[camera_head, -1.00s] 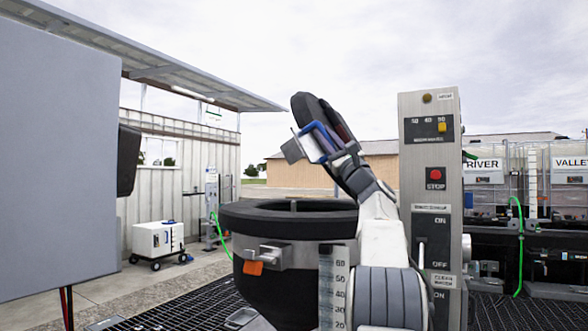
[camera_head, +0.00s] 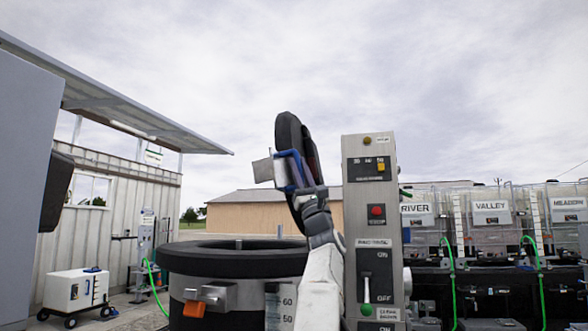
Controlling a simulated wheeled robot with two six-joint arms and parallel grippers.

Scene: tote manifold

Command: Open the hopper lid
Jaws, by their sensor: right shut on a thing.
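The hopper (camera_head: 240,262) is a black round tub with a thick rim, at the lower middle left, and its mouth is uncovered. An orange latch (camera_head: 194,309) sits on its front band. The dark hopper lid (camera_head: 288,132) stands tilted up near upright above the back right of the rim. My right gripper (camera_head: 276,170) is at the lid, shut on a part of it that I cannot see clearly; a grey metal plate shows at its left. The lid's hinge is hidden behind my arm. My left gripper is not in view.
A control panel (camera_head: 372,220) with a red stop button and switches stands right beside my right arm. A large grey panel (camera_head: 25,180) fills the left edge. Totes labelled River, Valley and Meadow stand at the right. A white wheeled box (camera_head: 76,291) is at the left.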

